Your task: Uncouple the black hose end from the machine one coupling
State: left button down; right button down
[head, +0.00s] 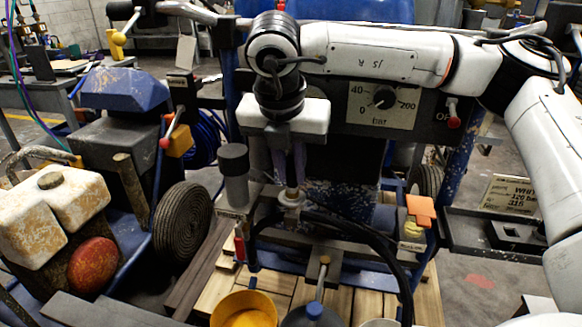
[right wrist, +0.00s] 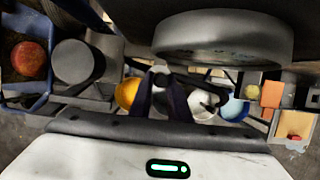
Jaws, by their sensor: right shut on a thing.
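My right gripper (head: 290,182) points down in front of the machine, its two dark purple fingers shut at the top of a small upright metal fitting. This fitting is at the machine one coupling (head: 291,200), which stands on a ledge under the gauge panel. The held part, seemingly the black hose end, is mostly hidden between the fingers. A thick black hose (head: 385,250) curves from near the coupling to the right and down. In the right wrist view the fingers (right wrist: 160,105) close around a dark part, too small to make out. My left gripper is not in view.
A grey cylinder with a dark cap (head: 233,170) stands close left of the gripper. A red-handled valve (head: 239,245) is below it. A yellow bucket (head: 245,312) stands on the pallet in front. An orange block (head: 420,210) sits to the right, beside a dark tray (head: 480,230).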

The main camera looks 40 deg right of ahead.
jog(key=shift+r, duration=0.7)
jog(key=shift+r, duration=0.15)
jog(key=shift+r+p, duration=0.9)
jog(key=shift+r, duration=0.8)
jog(key=shift+r, duration=0.1)
